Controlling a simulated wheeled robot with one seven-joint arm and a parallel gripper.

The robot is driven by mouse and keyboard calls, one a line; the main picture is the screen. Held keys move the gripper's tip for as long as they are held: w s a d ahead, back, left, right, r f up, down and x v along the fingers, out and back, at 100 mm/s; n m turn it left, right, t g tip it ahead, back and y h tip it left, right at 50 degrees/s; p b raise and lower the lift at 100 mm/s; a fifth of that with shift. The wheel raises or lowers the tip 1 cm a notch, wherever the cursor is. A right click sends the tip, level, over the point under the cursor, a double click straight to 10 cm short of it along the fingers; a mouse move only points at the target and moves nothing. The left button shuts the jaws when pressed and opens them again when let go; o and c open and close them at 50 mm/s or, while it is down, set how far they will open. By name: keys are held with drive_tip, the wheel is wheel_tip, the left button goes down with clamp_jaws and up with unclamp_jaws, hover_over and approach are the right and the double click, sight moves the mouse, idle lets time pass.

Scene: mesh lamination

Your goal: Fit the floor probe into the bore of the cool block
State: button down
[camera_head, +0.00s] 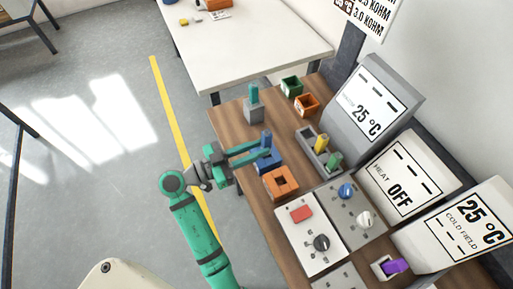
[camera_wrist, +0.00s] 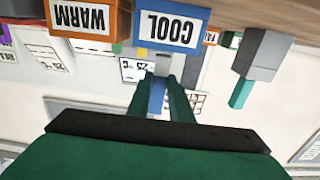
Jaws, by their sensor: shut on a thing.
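My gripper (camera_head: 257,148) is shut on a blue probe (camera_head: 266,137), which stands roughly upright between its fingers. In the wrist view the probe (camera_wrist: 157,95) shows between the two green fingers (camera_wrist: 160,88), with a pale part toward the block. The blue cool block (camera_head: 268,161) sits on the wooden bench directly below the probe. Its COOL label shows upside down in the wrist view (camera_wrist: 170,30). The bore is hidden by the fingers and probe. I cannot tell whether the probe's lower end is inside the bore or just above it.
The orange warm block (camera_head: 281,183) sits close beside the cool block. A grey block (camera_head: 254,113) with a teal probe (camera_head: 254,92) stands farther back. A grey rack (camera_head: 308,137) holds a yellow and a green probe. Green (camera_head: 291,86) and orange (camera_head: 307,103) open boxes stand behind it.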

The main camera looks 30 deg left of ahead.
drive_tip(key=shift+f, duration=2)
drive_tip(key=c, duration=1.5)
unclamp_jaws()
drive_tip(key=v, duration=1.1)
